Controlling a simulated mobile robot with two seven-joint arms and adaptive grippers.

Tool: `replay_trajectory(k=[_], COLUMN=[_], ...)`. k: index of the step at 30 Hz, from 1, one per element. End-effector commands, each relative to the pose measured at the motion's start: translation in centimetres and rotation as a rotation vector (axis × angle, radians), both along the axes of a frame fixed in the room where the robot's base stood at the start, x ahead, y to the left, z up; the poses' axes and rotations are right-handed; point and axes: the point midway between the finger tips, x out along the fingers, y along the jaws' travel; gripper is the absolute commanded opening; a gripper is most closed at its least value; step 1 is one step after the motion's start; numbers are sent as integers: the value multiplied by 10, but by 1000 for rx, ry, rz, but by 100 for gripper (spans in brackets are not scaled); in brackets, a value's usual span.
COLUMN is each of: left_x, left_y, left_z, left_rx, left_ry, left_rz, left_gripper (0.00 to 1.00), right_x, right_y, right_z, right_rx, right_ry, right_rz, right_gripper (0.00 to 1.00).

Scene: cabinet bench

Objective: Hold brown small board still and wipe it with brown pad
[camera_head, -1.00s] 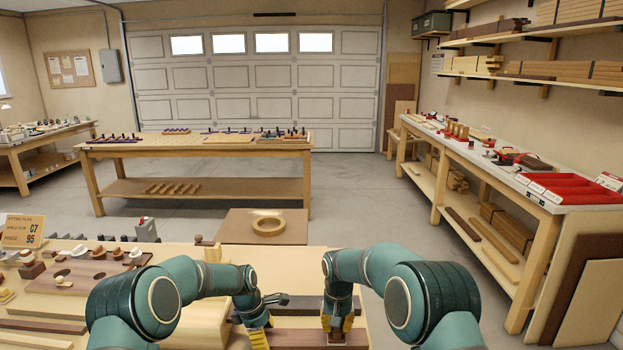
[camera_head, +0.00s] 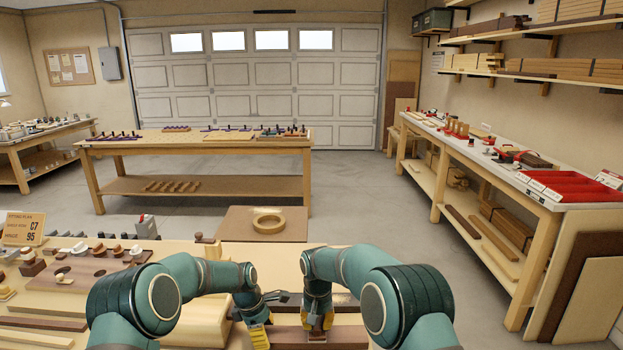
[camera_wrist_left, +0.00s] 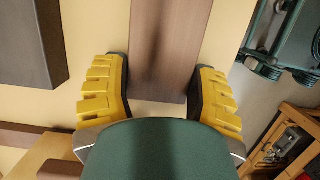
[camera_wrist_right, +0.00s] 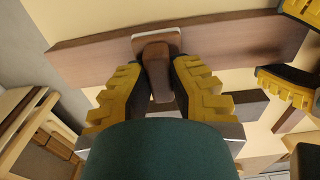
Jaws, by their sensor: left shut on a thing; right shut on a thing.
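The brown small board (camera_head: 348,338) lies flat near the bench's front edge, running left to right in the head view. My left gripper (camera_head: 259,337) is shut across the board near its left end; in the left wrist view the yellow fingers flank the board (camera_wrist_left: 165,50). My right gripper (camera_head: 318,327) is shut on the brown pad (camera_wrist_right: 155,67), whose pale-edged base rests on the board (camera_wrist_right: 90,60). The pad is mostly hidden by the fingers in the head view.
A darker beam (camera_head: 345,300) lies just behind the board. On the bench's left stand a tray with knobs (camera_head: 85,270) and a sign (camera_head: 22,229). A wooden ring (camera_head: 268,222) sits on a brown panel beyond. Other workbenches stand farther off.

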Motion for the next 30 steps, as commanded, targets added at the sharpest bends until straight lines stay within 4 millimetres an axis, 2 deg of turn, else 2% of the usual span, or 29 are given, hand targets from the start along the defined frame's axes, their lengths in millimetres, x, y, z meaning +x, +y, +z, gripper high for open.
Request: replay_trajectory(k=[7, 18, 30], left_x=[0, 0, 0], left_y=[0, 0, 1], left_z=[0, 0, 0], left_rx=[0, 0, 1], left_ry=[0, 0, 1], left_rz=[0, 0, 0], left_gripper=[30, 30, 30], right_x=[0, 0, -1], right_y=[0, -23, -38], right_z=[0, -3, -5], right_rx=[0, -2, -4], right_ry=[0, 2, 4], right_rz=[-1, -3, -4], right_gripper=[0, 0, 0])
